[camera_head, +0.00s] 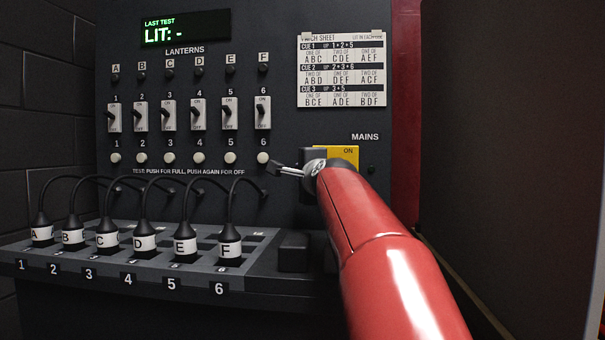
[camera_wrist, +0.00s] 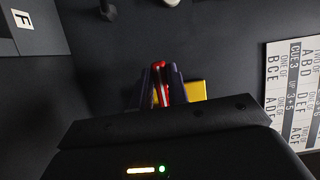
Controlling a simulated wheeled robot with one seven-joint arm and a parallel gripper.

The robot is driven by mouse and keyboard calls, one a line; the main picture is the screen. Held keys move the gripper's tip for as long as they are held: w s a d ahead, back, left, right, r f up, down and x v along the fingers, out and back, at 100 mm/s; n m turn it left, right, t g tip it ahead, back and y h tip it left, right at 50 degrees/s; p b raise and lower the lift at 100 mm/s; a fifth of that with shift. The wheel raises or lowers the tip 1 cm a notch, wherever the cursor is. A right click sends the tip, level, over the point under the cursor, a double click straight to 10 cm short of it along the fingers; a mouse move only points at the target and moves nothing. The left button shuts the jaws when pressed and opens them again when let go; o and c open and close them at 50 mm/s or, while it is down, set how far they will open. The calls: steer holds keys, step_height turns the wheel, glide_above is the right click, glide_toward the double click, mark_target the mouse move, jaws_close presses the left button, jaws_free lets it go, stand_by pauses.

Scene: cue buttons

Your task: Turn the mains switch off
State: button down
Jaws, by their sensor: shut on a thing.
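The mains switch has a yellow plate (camera_head: 348,153) marked ON, under the word MAINS on the dark panel in the head view. My red arm covers most of the plate in that view. In the wrist view a red switch handle (camera_wrist: 162,84) sits between the two dark fingers of my gripper (camera_wrist: 161,72), with part of the yellow plate (camera_wrist: 195,91) beside it. My gripper is shut on the handle. The lower part of the switch and any OFF mark are hidden, and I cannot tell the handle's position.
Several small lantern switches (camera_head: 198,115) stand in a row on the panel to the left, with round test buttons (camera_head: 230,158) below. Labelled plugs (camera_head: 145,240) with cables stand on a ledge beneath. A cue sheet (camera_head: 342,70) hangs above the mains switch. The display (camera_head: 185,28) reads "LIT: -".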

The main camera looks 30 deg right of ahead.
steer(key=c, duration=1.4)
jaws_free()
steer(key=shift+o, duration=0.2)
steer(key=shift+s, duration=0.1)
steer(key=s+a+b, duration=0.1)
steer(key=s, duration=0.6)
steer(key=shift+s+a, duration=0.25)
steer(key=shift+a, duration=0.05)
